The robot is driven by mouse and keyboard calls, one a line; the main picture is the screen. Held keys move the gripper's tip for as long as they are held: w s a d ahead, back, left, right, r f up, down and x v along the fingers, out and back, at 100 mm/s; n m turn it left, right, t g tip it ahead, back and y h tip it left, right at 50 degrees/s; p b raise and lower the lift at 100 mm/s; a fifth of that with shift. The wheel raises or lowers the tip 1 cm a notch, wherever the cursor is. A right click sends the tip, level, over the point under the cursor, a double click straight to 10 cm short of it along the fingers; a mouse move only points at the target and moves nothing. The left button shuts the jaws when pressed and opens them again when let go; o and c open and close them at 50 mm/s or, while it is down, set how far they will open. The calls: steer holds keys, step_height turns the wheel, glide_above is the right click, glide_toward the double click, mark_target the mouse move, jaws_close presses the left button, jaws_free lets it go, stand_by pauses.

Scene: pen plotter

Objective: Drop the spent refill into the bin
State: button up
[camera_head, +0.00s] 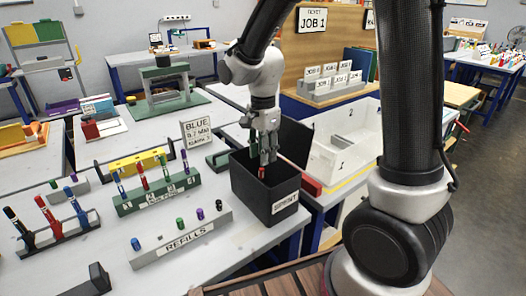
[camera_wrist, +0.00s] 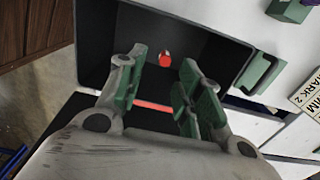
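The spent bin (camera_head: 266,200) is a black open box with a label on its front, at the front edge of the bench; its dark inside (camera_wrist: 205,45) fills much of the upper wrist view. My gripper (camera_head: 264,160) points down into the bin's mouth. Its green-padded fingers (camera_wrist: 163,72) are spread apart with a clear gap. A small red refill (camera_wrist: 165,58) shows end-on in that gap, touching neither finger. In the head view the red refill (camera_head: 261,173) is just below the fingertips, within the bin's mouth. I cannot tell whether it is falling or resting.
Left of the bin are a refills block (camera_head: 182,238) with several colored refills and a green pen rack (camera_head: 157,193). A white tray (camera_head: 340,150) stands behind on the right.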

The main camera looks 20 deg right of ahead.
step_height(320, 180, up, 12)
stand_by(0.6)
stand_by(0.4)
steer(key=s+d+r+n+t, duration=0.1)
steer(key=s+d+n+t, duration=0.1)
steer(key=s+d+n, duration=0.5)
steer(key=s+d+r+n+t, duration=0.2)
steer(key=s+d+n, duration=0.5)
steer(key=s, duration=0.5)
steer(key=shift+d, duration=0.4)
